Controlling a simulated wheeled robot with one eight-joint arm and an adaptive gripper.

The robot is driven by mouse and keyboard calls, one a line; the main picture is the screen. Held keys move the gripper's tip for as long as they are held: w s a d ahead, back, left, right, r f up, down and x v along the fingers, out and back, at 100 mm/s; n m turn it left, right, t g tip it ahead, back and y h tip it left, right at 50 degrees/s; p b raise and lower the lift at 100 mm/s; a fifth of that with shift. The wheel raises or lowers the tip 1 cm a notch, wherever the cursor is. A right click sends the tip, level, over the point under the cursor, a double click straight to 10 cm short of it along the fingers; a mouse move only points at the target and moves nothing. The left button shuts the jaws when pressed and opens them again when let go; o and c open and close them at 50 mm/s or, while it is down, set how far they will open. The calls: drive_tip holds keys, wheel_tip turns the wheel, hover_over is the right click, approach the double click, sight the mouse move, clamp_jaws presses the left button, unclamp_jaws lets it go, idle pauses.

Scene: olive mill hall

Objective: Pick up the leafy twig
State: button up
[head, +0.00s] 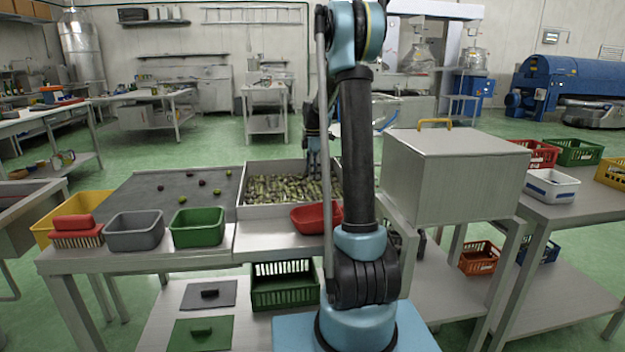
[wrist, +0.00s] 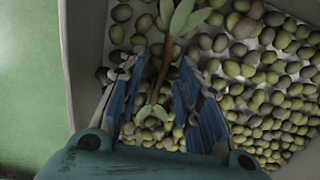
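The leafy twig (wrist: 162,72) shows in the wrist view, with a reddish-brown stem and green leaves at its upper and lower ends. It lies over loose olives in a tray (wrist: 84,40). My gripper (wrist: 160,62) is open, with one blue finger on each side of the stem. I see a gap between each finger and the stem; I cannot tell the height between fingertips and twig. In the head view, the olive tray (head: 258,217) stands on the table, and my arm partly covers it. The twig cannot be made out there.
A red scoop-like container (head: 312,218) sits at the tray's front edge. A green bin (head: 197,228), a grey bin (head: 134,231) and a red brush (head: 76,232) stand to the left. A large metal box (head: 450,180) stands right of my arm. The grey sorting surface (head: 165,195) is mostly clear.

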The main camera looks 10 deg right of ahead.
clamp_jaws()
